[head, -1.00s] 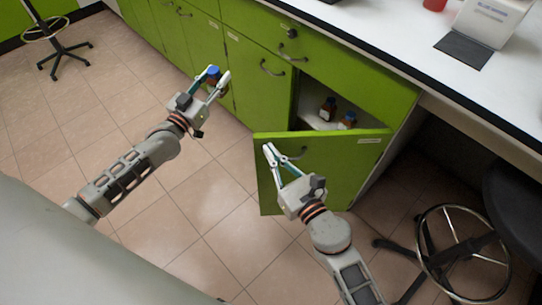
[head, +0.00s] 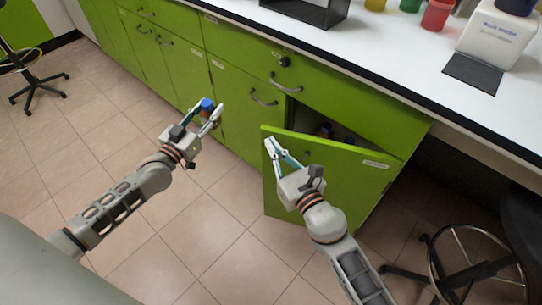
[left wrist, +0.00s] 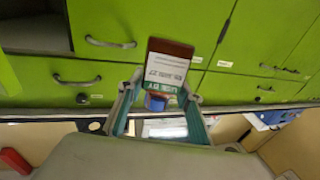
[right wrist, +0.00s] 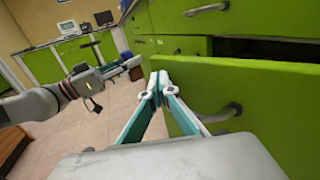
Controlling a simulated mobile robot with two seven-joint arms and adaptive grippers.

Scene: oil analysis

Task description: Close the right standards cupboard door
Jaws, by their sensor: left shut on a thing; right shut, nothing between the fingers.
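The right standards cupboard door (head: 340,195) is green and stands partly open, its free edge to the left and its hinge side to the right. Its outer face and handle (right wrist: 221,113) show in the right wrist view. My right gripper (head: 272,145) is shut and empty, its fingertips at the door's outer face near the free edge. The fingertips (right wrist: 158,80) show in the right wrist view; I cannot tell whether they touch it. My left gripper (head: 208,111) is shut on a brown, blue-capped bottle (head: 206,104), whose label (left wrist: 166,69) shows in the left wrist view.
Small bottles (head: 326,130) stand inside the cupboard, mostly hidden by the door. The white counter (head: 390,75) above holds a white container (head: 490,38) and coloured cups. A stool (head: 470,265) stands at right. The tiled floor (head: 200,235) between my arms is clear.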

